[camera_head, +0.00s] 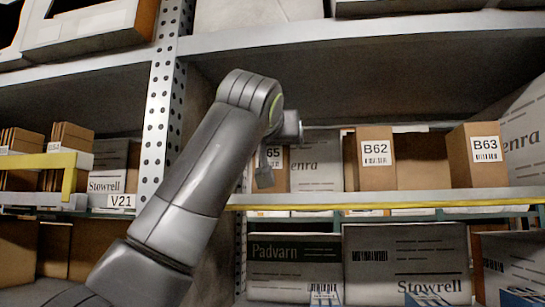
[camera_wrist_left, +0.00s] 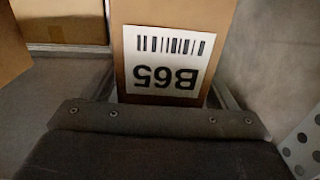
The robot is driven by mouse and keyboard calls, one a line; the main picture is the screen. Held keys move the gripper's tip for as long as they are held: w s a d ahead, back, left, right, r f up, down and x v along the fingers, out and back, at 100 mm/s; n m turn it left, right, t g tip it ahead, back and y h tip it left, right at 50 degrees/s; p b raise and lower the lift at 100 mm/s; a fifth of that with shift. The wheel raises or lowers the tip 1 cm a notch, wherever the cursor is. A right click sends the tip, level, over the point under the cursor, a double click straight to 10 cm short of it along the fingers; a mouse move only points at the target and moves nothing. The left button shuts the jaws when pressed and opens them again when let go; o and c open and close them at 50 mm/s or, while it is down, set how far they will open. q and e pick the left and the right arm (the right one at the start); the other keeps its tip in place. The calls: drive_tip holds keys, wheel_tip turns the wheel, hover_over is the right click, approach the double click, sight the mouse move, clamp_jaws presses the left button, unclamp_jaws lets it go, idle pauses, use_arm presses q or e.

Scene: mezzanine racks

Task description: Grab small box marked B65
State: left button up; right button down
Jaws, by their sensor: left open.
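The small brown box marked B65 (camera_head: 281,178) stands on the middle shelf, partly hidden behind my left arm and gripper in the head view. In the left wrist view the box (camera_wrist_left: 120,55) is close in front of the gripper, and its white B65 label shows upside down. My left gripper (camera_head: 264,181) is open at the front of the box. Its finger edges show low on both sides of the box in the wrist view. I cannot tell whether they touch it. My right gripper is not in view.
Boxes marked B62 (camera_head: 376,175) and B63 (camera_head: 477,172) stand to the right on the same shelf. A perforated upright (camera_head: 160,110) is close on the left. The shelf edge (camera_head: 400,199) runs below, and another shelf (camera_head: 400,27) is overhead.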

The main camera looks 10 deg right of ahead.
use_arm(q)
drive_tip(key=shift+s, duration=0.1)
drive_tip(key=shift+c, duration=0.3)
drive_tip(key=c, duration=1)
drive_tip(key=shift+c, duration=0.5)
drive_tip(key=shift+r, duration=0.15)
